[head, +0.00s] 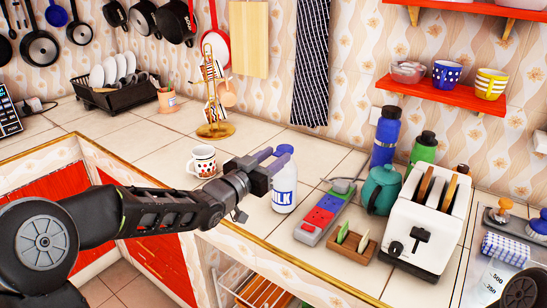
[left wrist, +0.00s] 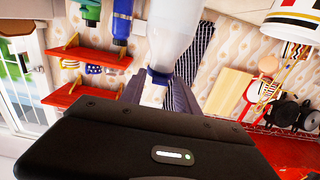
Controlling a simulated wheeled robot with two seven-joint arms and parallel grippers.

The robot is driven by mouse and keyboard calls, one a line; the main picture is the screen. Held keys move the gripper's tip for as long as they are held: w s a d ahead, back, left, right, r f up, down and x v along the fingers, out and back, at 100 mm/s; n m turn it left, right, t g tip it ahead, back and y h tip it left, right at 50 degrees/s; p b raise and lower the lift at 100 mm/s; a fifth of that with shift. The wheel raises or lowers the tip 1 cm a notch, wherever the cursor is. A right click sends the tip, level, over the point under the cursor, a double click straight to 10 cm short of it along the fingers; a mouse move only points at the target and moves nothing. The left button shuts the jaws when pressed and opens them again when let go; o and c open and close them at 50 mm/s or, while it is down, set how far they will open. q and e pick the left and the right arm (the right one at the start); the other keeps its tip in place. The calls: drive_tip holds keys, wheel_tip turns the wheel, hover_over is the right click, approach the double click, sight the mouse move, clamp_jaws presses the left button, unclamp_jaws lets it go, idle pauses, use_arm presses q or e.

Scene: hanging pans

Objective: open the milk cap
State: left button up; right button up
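The white milk bottle (head: 284,190) stands upright on the tiled counter, with "MILK" in blue letters on its side. Its blue cap (head: 285,150) is on top. My left gripper (head: 272,158) is level with the cap, its fingers pointing at it from the left. In the left wrist view, the bottle (left wrist: 174,35) appears upside down and the blue cap (left wrist: 159,76) lies between the tips of the two spread fingers. I see no clear grip on it; contact is hard to tell. My right gripper is out of view.
The counter behind the bottle is clear.

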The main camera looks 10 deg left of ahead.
use_arm(q)
clamp_jaws()
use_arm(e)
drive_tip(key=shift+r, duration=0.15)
